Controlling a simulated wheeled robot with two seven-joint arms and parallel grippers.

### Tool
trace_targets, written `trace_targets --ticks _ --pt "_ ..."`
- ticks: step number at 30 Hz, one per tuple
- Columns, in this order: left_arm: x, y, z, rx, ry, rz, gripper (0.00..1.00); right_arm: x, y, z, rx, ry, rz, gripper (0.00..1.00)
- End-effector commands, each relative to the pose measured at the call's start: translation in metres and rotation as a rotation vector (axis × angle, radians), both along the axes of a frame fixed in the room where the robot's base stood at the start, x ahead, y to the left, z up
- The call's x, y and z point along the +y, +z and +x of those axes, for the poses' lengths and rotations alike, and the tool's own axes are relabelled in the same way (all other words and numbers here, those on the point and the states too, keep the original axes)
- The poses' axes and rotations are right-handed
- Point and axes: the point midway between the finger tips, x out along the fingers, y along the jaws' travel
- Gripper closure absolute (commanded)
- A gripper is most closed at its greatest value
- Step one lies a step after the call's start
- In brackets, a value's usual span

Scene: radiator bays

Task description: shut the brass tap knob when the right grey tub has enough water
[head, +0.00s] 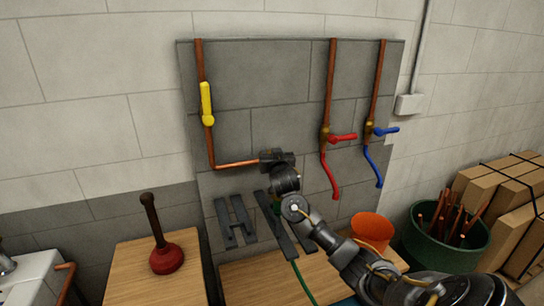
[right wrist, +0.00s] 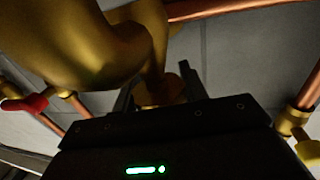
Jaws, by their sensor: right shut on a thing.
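My right gripper (head: 277,158) is at the end of the copper pipe (head: 237,164) low on the grey panel, where it hides the tap in the head view. In the right wrist view the brass tap body (right wrist: 85,42) fills the upper left. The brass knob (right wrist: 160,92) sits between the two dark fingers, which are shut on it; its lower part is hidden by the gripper. I see no grey tub and no water level in either view. My left gripper is not in view.
A yellow-handled valve (head: 207,103), a red-handled valve (head: 342,137) and a blue-handled valve (head: 385,131) are on the panel. Below are a plunger (head: 167,258), an orange bucket (head: 372,229), a green hose (head: 303,280), a green tub (head: 470,249) and cardboard boxes (head: 510,185).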

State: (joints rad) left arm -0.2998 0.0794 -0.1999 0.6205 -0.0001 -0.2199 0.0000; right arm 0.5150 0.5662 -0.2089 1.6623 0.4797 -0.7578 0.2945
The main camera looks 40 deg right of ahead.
Motion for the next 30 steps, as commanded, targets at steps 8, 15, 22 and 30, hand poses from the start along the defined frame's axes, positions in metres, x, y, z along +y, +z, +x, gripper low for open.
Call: trace_targets --ticks 8,15,22,30 --pt "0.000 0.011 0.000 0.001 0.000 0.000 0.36 0.000 0.002 0.000 0.002 -0.206 0.007 0.80" --pt "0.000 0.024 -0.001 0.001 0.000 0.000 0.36 -0.002 0.001 -0.002 0.003 -0.340 0.002 0.80" --pt "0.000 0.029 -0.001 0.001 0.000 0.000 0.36 -0.004 0.000 -0.004 0.002 -0.406 0.001 0.80" --pt "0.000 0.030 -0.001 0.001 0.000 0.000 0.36 -0.005 0.000 -0.005 -0.001 -0.423 -0.001 0.80"
